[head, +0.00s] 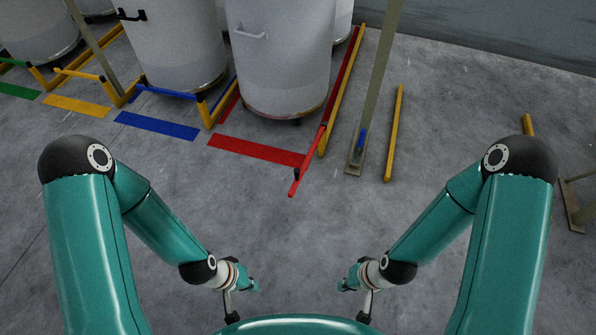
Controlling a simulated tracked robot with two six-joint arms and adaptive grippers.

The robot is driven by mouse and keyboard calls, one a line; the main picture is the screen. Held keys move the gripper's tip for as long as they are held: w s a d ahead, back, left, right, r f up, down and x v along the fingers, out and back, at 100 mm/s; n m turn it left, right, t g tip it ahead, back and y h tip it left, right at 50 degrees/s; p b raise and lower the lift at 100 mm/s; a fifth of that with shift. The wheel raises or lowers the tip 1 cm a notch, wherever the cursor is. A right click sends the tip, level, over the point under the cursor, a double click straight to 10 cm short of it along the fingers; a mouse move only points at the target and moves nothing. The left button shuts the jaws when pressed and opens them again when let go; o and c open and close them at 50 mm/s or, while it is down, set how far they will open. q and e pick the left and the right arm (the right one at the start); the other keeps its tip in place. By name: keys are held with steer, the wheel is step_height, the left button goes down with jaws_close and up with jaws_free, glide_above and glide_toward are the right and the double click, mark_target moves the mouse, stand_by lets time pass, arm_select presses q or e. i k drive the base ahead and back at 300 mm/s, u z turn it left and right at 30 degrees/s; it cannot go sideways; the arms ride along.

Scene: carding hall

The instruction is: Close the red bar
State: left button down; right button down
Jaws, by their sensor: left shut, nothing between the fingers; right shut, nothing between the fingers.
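The red bar (308,161) stands open in the head view. It is joined near a yellow post beside the red floor stripe (255,150), and its free end points towards me, away from the bay. A dark knob sits on it partway along. My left gripper (254,286) is shut and empty, low in the picture, left of and nearer to me than the bar. My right gripper (342,286) is shut and empty, low and to the right of the bar's free end. Neither gripper touches the bar. The fingertips are small in this view.
A grey drum (280,60) stands in the bay behind the red stripe. The blue bar (165,92) lies across the neighbouring bay. A slanted post (376,80) and a yellow floor rail (394,135) stand right of the red bar. The floor between my arms is clear.

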mark_target(309, 153)
steer(key=k, duration=0.25)
steer(key=z, duration=0.15)
steer(key=i, duration=0.85)
steer(key=z, duration=0.65)
steer(key=k, duration=0.45)
steer(key=u, duration=0.2)
steer(key=i, duration=0.5)
steer(key=u, duration=0.1)
